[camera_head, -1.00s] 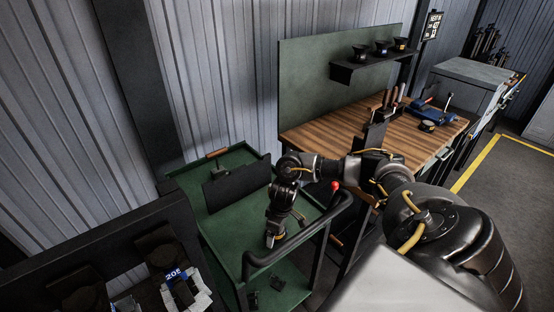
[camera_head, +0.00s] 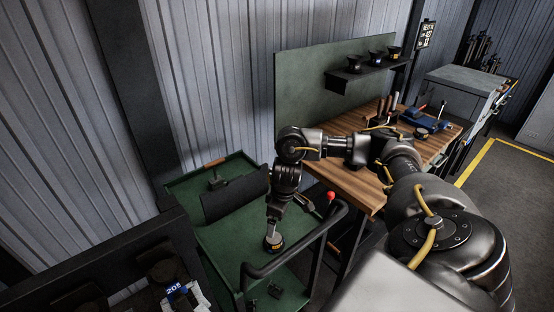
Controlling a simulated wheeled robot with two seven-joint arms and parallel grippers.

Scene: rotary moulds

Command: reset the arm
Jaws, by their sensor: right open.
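My right arm reaches in from the right, and my right gripper (camera_head: 274,228) points down over the green cart (camera_head: 208,234). The gripper is open. A small dark round piece with a yellow band (camera_head: 273,243) is on the cart top just below the fingertips. I cannot tell whether the fingers still touch it. My left gripper is not in view.
A dark upright panel (camera_head: 234,195) stands on the cart, left of my gripper. A wooden workbench (camera_head: 350,180) with tools is behind my arm. A dark rack (camera_head: 110,262) stands at lower left.

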